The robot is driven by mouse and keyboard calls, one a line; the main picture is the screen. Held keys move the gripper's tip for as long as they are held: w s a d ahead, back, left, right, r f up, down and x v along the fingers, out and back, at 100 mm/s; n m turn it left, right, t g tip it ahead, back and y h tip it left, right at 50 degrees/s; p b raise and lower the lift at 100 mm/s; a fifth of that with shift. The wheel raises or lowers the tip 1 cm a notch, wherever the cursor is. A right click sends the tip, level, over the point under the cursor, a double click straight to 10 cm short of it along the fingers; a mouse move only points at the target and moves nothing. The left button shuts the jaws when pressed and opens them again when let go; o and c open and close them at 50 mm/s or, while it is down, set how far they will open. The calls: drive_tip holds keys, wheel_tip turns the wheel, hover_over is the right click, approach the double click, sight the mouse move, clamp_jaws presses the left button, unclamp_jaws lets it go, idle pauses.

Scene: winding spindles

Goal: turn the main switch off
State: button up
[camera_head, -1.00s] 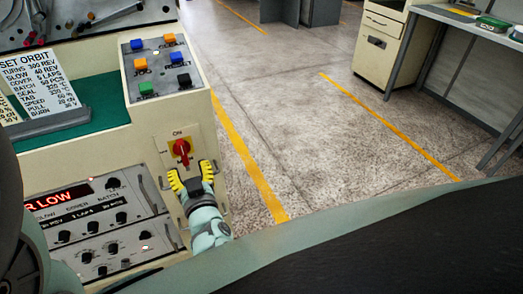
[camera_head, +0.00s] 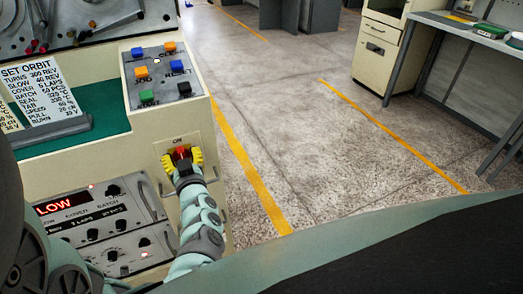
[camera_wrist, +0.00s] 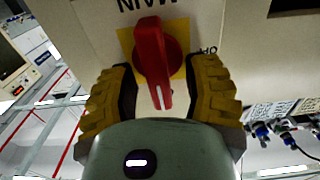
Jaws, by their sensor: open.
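The main switch is a red rotary handle (camera_wrist: 154,62) on a yellow plate (camera_wrist: 181,64), on the front of a cream machine panel. In the head view the red handle (camera_head: 180,153) shows below the label "ON", partly hidden by my gripper. My gripper (camera_head: 182,160) has yellow ridged fingers, one on each side of the handle. In the wrist view my gripper (camera_wrist: 160,88) is open, with visible gaps between the fingers and the handle. The handle's narrow end with a white line points toward my palm.
A panel of coloured push buttons (camera_head: 162,72) is above the switch. A control panel with knobs and a red display (camera_head: 62,207) is at lower left. An instruction card (camera_head: 43,93) stands on the green surface. Open floor lies to the right, with a cream cabinet (camera_head: 379,49) beyond.

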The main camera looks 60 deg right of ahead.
clamp_jaws()
idle(0.3)
drive_tip(key=shift+a+f+b, duration=0.1)
drive_tip(key=shift+b, duration=0.2)
drive_tip(key=n+b, duration=0.3)
drive_tip(key=shift+w+a+f+n, duration=0.1)
drive_tip(key=shift+a+f+n, duration=0.1)
drive_tip(key=shift+n, duration=0.1)
drive_tip(key=shift+w+a+f+n+b, duration=0.1)
drive_tip(key=shift+f+n+b, duration=0.05)
drive_tip(key=shift+n+b, duration=1.95)
drive_tip(key=shift+s+f+n+b, duration=0.1)
drive_tip(key=shift+n+b, duration=1.5)
drive_tip(key=shift+n, duration=0.95)
drive_tip(key=shift+w+a+f+n+b, duration=0.1)
drive_tip(key=shift+f+n+b, duration=0.05)
drive_tip(key=shift+n+b, duration=1.95)
drive_tip(key=shift+n, duration=0.45)
